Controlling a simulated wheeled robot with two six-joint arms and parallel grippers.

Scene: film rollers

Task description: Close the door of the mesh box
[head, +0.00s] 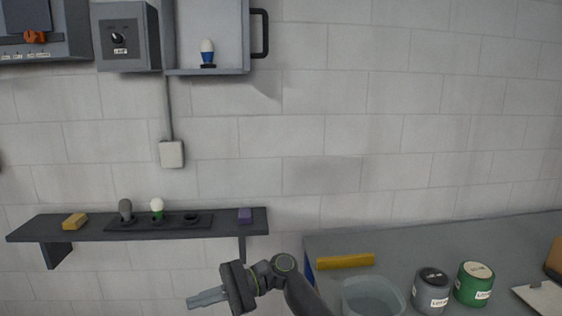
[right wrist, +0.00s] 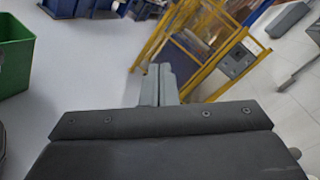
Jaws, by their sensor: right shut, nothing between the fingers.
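A grey wall box (head: 207,72) with a pale back hangs at the top of the head view, its top cut off. I take it for the mesh box. A black handle (head: 265,33) stands out at its right edge. A small blue and white bulb-shaped item (head: 207,52) shows inside its outline. I cannot tell how its door stands, and no mesh is clear. My right gripper (head: 193,302) is shut and empty, pointing left, well below the box and apart from it. Its shut fingers also show in the right wrist view (right wrist: 158,84). My left gripper is not in view.
A dark shelf (head: 90,233) with small items is on the wall above and left of my right gripper. A grey switch box (head: 126,38) adjoins the wall box. A grey table (head: 450,237) with jars is at right. A yellow frame (right wrist: 205,50) stands beyond the fingers.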

